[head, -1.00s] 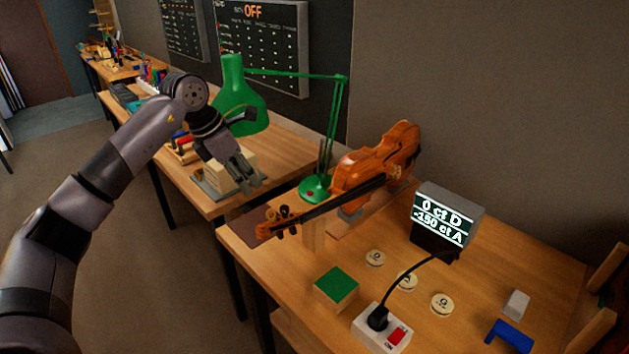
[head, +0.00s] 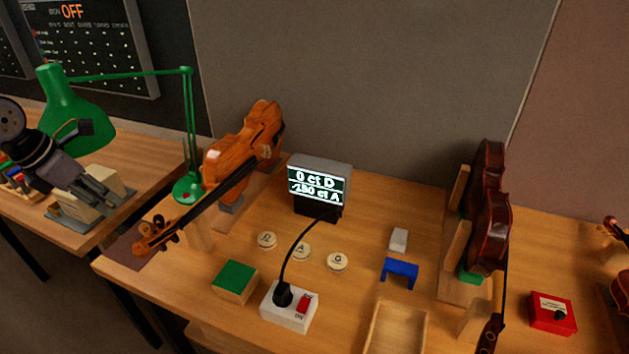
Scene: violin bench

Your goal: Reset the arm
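My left arm comes in at the left edge of the head view. Its gripper (head: 112,203) hangs in front of the green lamp and over pale wooden blocks on a grey base (head: 75,219). I cannot tell whether its fingers are open or shut. Nothing shows held in them. My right gripper is out of view.
A violin (head: 228,163) lies in a cradle beside the green lamp (head: 70,110). A tuner screen (head: 320,185), power switch (head: 289,308), round discs (head: 301,251), green-topped block (head: 235,280) and blue piece (head: 400,272) occupy the bench. A dark violin (head: 487,215) stands right.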

